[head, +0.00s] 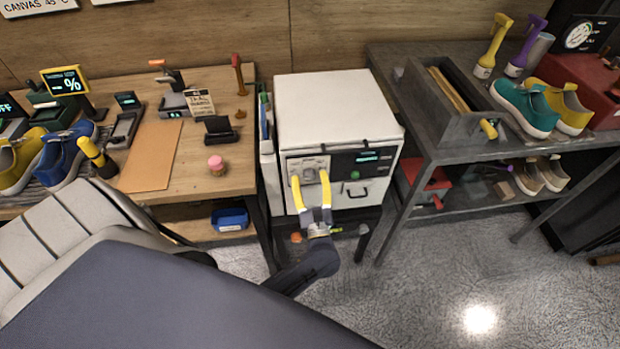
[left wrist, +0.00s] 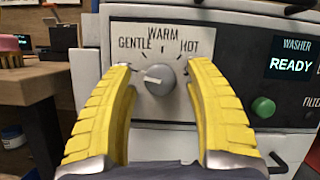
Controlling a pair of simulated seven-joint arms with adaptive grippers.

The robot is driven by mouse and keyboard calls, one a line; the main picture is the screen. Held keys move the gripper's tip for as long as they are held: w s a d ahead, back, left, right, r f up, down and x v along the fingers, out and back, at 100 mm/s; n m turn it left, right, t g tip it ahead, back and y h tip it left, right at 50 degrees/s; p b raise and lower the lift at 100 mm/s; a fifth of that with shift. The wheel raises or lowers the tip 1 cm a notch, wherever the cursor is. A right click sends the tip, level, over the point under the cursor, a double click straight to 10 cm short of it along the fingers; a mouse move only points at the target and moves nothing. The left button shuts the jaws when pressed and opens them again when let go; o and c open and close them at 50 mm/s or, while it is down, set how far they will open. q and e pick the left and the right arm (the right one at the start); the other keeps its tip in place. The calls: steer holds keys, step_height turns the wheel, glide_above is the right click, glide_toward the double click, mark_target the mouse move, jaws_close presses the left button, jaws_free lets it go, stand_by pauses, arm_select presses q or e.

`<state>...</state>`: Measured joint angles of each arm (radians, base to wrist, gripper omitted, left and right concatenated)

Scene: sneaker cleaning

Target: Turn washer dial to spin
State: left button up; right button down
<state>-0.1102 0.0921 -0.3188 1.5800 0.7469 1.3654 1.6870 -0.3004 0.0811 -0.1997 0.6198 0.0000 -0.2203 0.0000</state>
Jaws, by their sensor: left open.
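The white washer (head: 335,110) stands between the two tables. In the left wrist view its panel (left wrist: 180,38) reads GENTLE, WARM and HOT around a round grey dial (left wrist: 159,79). The dial's light pointer lies nearly level, towards the left. A dark display (left wrist: 291,65) reads WASHER READY. My left gripper (head: 310,178) has its yellow fingers spread in front of the panel. In the left wrist view my left gripper (left wrist: 158,66) straddles the dial, one finger on each side, with gaps visible. The fingers hide the panel's sides; no spin label shows. My right gripper is not in view.
A green button (left wrist: 263,107) sits right of the dial, with a dark handle below it. The wooden table (head: 230,135) at left holds shoes and tools. The grey table (head: 400,95) at right holds a tray, bottles and shoes. Floor at right is mostly clear.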

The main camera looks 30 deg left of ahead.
arm_select(q)
steer(key=shift+c, duration=0.5)
jaws_close()
